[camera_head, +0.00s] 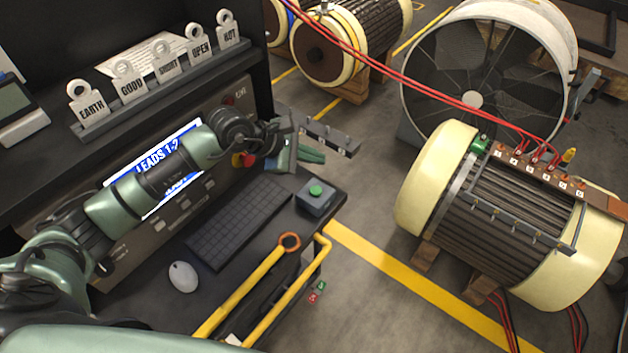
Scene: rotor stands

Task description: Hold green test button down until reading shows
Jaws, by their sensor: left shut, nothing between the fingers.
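The green test button (316,189) is a round cap on top of a small blue-grey box (317,203) at the right end of the desk. My left gripper (318,157) reaches in from the left and is shut with nothing in it. Its green fingers show just above the button in the picture, apart from it, pointing right. How high they are above the desk is hard to tell. The screen (155,160) is blue with "LEADS 1-2" on it; my left arm covers much of it, so any reading is hidden. My right gripper is not in view.
A keyboard (239,226) and a mouse (183,276) lie on the desk. Tags (126,81) stand in a rack above. A yellow rail (303,285) is at the front. A cream-ended rotor (500,215) with red leads stands right, across clear floor.

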